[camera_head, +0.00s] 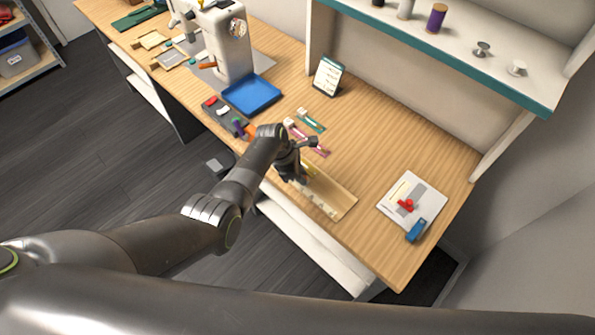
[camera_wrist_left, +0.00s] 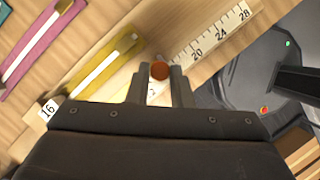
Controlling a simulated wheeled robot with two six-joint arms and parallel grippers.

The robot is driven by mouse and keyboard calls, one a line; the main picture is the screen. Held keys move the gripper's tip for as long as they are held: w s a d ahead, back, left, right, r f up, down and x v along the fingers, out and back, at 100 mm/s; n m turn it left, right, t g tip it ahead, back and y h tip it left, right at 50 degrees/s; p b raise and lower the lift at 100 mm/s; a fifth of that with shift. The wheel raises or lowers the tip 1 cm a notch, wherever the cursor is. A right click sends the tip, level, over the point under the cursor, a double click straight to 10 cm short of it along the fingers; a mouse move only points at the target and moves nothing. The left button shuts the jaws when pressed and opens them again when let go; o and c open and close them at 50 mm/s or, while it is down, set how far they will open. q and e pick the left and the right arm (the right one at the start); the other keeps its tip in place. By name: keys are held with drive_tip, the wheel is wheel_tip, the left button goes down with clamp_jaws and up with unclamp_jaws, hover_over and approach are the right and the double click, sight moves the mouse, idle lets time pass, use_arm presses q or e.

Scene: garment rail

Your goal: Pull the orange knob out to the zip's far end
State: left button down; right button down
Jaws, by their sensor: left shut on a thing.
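The orange knob (camera_wrist_left: 159,70) shows in the left wrist view between the two fingertips of my left gripper (camera_wrist_left: 161,86). The gripper is shut on it. A yellow zip (camera_wrist_left: 106,65) lies beside the gripper on a wooden board, running up and to the right. A ruler strip (camera_wrist_left: 215,42) with printed numbers lies on the zip's other side. In the head view my left gripper (camera_head: 291,172) is low over the board (camera_head: 336,191) near the table's front edge. It hides the knob and much of the zip there. My right gripper is not in view.
Pink (camera_head: 306,137) and teal (camera_head: 311,121) zips lie behind the board. A blue tray (camera_head: 251,94) and a sewing machine (camera_head: 222,42) stand further left. A white pad (camera_head: 419,193) with a red item and a blue item (camera_head: 416,230) lie right. Bare table separates pad and board.

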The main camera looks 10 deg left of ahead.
use_arm(q)
drive_tip(key=shift+w+a, duration=0.15)
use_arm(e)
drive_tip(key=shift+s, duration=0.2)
use_arm(q)
drive_tip(key=c, duration=1.3)
unclamp_jaws()
drive_tip(key=shift+r, duration=0.2)
drive_tip(key=shift+a+r, duration=0.2)
drive_tip(key=shift+r, duration=0.15)
drive_tip(key=p+v, duration=0.1)
drive_tip(key=v, duration=1.5)
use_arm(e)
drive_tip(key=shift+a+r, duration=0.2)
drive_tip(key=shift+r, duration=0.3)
